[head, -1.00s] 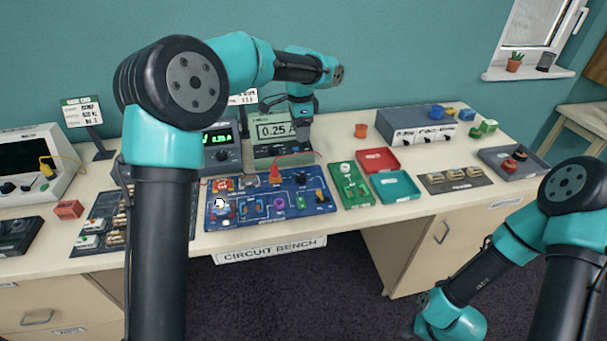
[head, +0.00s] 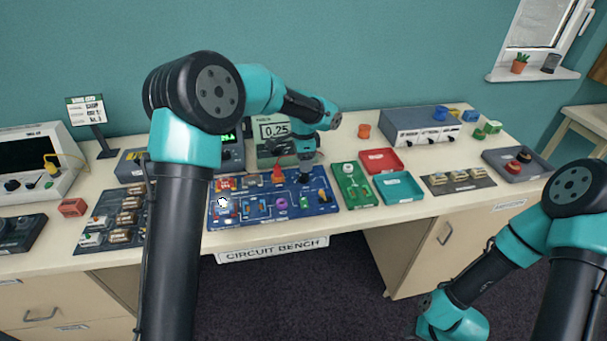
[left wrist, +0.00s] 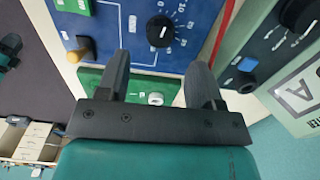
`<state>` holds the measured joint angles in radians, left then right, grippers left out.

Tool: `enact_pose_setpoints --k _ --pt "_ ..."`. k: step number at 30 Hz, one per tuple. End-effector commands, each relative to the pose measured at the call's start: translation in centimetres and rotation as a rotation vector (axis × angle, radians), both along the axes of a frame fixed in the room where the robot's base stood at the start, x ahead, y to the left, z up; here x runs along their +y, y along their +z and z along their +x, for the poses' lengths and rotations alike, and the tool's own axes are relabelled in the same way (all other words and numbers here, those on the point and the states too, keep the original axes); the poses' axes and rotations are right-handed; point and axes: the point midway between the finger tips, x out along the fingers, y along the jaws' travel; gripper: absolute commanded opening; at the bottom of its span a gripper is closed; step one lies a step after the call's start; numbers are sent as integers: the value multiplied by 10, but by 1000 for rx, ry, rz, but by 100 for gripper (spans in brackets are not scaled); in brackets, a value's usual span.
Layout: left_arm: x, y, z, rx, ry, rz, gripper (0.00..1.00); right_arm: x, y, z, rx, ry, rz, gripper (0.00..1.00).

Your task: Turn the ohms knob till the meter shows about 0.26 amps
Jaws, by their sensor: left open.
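The black ohms knob (left wrist: 160,31) is on the blue circuit board (left wrist: 190,20), with a white pointer line and a printed number scale around it. My left gripper (left wrist: 161,62) is open, its fingertips just short of the knob, which lies ahead of the gap between them. In the head view my left gripper (head: 304,170) is over the right part of the circuit board (head: 322,207). The meter's edge (left wrist: 300,95) also shows in the left wrist view.
A red lead (left wrist: 222,35) runs beside the knob. A green board (head: 352,185), a red tray (head: 380,152) and a teal tray (head: 398,197) stand to the right. A supply with a green display (head: 230,160) is left of the meter, partly behind my arm.

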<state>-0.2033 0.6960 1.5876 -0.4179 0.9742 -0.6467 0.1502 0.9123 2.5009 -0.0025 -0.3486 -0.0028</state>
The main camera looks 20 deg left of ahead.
Motion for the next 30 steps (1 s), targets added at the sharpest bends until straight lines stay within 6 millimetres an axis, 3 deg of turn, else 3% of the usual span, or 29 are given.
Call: enact_pose_setpoints --k 6,10,23,30 --pt "0 -38 -1 3 -1 1 60 0 0 0 0 0 0 43" --pt "0 -53 0 1 0 0 60 0 0 0 0 0 0 43" --pt "0 -62 0 0 -1 0 60 0 0 0 0 0 0 43" --pt "0 -61 0 0 -1 0 37 0 0 0 0 0 0 43"
